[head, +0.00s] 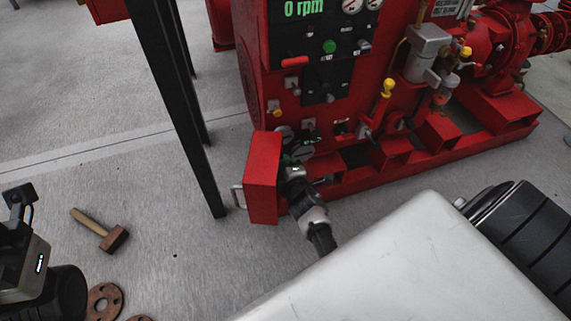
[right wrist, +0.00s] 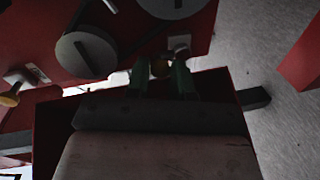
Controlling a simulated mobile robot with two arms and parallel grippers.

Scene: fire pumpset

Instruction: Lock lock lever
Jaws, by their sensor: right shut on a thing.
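The red pump panel (head: 290,85) stands upright in the head view, with an open red door (head: 263,178) at its lower left. My right gripper (head: 297,155) reaches in beside this door, low on the panel. The lever's body is mostly hidden by the fingers and shadow. Grey round dials or discs (right wrist: 85,55) sit close by. My left gripper (head: 20,205) is partly seen at the left edge, away from the panel; its jaws are unclear.
A wooden hammer (head: 100,230) and rusty flanges (head: 104,300) lie on the floor at lower left. Dark posts (head: 180,105) stand left of the panel. Yellow-handled valves (head: 387,88) and red pump frame (head: 440,150) are to the right. Grey floor between is clear.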

